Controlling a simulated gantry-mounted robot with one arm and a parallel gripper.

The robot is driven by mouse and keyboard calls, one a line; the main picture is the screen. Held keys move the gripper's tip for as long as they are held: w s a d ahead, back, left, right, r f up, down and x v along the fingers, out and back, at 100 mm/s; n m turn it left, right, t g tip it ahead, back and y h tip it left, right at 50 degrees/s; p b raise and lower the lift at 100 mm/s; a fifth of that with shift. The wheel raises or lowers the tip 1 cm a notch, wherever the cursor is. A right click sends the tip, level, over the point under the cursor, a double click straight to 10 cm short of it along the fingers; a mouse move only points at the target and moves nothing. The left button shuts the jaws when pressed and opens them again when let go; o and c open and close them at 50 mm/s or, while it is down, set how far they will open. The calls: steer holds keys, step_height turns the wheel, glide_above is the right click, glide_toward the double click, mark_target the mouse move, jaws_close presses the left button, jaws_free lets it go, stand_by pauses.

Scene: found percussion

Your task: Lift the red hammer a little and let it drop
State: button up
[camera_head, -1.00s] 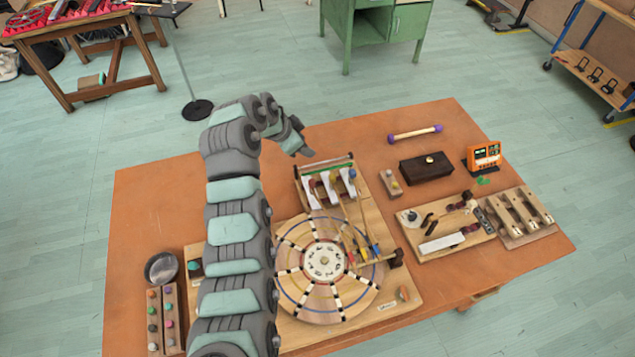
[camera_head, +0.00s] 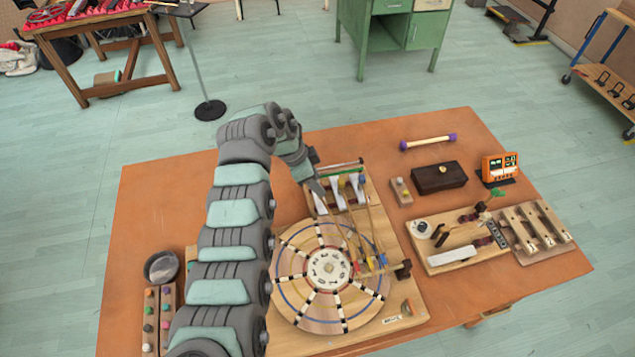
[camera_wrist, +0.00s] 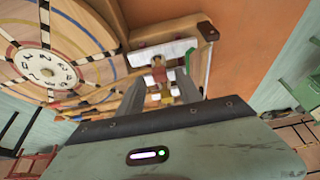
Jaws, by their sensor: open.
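Several thin hammers run from a rack of white levers (camera_head: 337,187) to the edge of a round numbered wheel (camera_head: 300,265). Their small coloured heads lie close together at the wheel's right side; the red hammer (camera_head: 361,267) appears to be the leftmost, but the heads are too small to be sure. My gripper (camera_head: 319,190) is at the left of the lever rack, pointing down, away from the coloured heads. In the wrist view its two fingers (camera_wrist: 160,90) are apart, with the white levers and small yellow and reddish parts beyond them. I see nothing held.
A dark box (camera_head: 438,178), a purple-ended rod (camera_head: 428,143) and an orange display unit (camera_head: 499,168) stand at the right rear. A wooden board with tools (camera_head: 455,245) lies at the right. A round metal dish (camera_head: 161,267) is at the left. The table's left rear is clear.

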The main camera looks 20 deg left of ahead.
steer(key=shift+w+d+f, duration=0.1)
steer(key=shift+d+f, duration=0.1)
steer(key=shift+f, duration=0.3)
jaws_close()
stand_by(1.2)
